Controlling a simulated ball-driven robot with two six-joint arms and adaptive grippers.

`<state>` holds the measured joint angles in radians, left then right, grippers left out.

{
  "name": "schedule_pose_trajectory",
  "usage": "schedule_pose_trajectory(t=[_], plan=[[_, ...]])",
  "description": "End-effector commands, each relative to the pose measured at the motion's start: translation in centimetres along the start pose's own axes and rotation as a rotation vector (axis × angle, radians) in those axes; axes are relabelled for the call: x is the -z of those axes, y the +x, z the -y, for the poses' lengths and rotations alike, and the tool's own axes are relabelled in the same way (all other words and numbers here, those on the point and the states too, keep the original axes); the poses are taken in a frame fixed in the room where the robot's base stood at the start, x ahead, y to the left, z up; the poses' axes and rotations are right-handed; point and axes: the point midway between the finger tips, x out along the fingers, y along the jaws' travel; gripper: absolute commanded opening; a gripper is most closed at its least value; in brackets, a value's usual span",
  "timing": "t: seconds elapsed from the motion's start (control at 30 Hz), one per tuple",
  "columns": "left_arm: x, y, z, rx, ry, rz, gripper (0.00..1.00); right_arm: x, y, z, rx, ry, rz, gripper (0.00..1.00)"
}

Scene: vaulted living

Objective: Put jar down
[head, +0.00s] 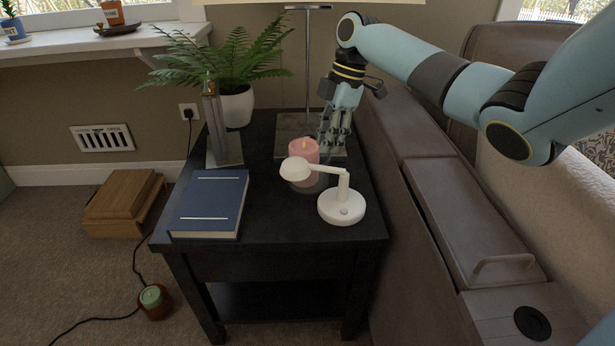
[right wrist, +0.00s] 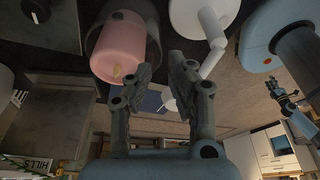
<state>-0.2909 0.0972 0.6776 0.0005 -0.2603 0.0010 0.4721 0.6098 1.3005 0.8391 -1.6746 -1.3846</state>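The jar (head: 304,152) is a pink candle in clear glass, standing upright on the dark side table (head: 280,236), partly hidden behind the white lamp's head. It also shows at the top left of the right wrist view (right wrist: 118,50). My right gripper (head: 335,145) points down just behind and to the right of the jar. In the right wrist view its two fingers (right wrist: 163,70) are apart with nothing held between them, and the jar is outside them, beside the left finger. My left gripper (right wrist: 288,97) shows small at the right of that view; its opening is unclear.
A small white lamp (head: 341,205) stands close in front of the jar. A blue book (head: 209,204), a potted fern (head: 237,106) and a metal-based stand share the tabletop. The brown sofa (head: 440,200) borders the right side. The table's front middle is clear.

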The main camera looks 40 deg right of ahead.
Motion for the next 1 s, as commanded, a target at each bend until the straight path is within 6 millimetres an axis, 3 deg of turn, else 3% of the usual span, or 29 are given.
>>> schedule_pose_trajectory(t=[0.3,0.47,0.67,0.83,1.0], plan=[[-2.1,1.3,-0.2,-0.001,0.002,0.041,0.4,0.0,3.9,-0.2,0.003,0.001,-0.001,0.19],[-1.5,1.6,-0.3,-0.001,0.002,0.037,0.4,0.0,6.0,-0.3,0.002,0.0,0.0,0.19],[-0.6,1.5,-0.1,0.001,0.002,0.024,0.4,0.0,5.9,-0.3,-0.001,-0.001,0.001,0.19],[-0.5,1.5,0.1,0.003,0.003,0.024,0.4,0.0,5.9,-0.3,-0.001,-0.001,0.001,0.0],[-0.6,1.6,0.1,0.003,0.003,0.025,0.4,0.0,5.9,-0.3,-0.001,-0.001,0.001,0.0]])
